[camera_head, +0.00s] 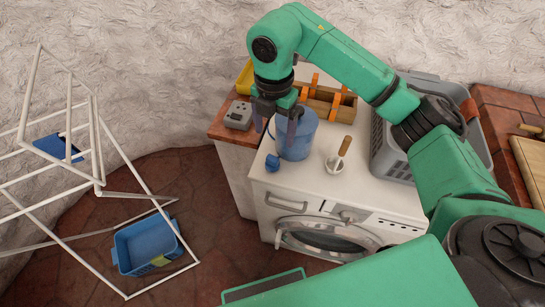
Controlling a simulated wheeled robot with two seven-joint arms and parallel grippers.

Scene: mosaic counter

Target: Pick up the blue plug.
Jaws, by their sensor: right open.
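The blue plug (272,162) is a small dark blue piece lying on the front left of the white washing machine's top (320,195). My right gripper (275,136) points down from its green arm, with its fingers apart and nothing seen between them. In the picture it is above the plug, clear of it, and overlaps the left side of a blue bucket-like container (298,140). I cannot tell whether a finger touches that container. My left gripper is not in view.
A wooden-handled tool (340,158) stands right of the container. A grey box (238,115), a wooden caddy (328,103) and a grey basket (388,145) are nearby. A white drying rack (125,165) and a blue basin (146,245) are on the left.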

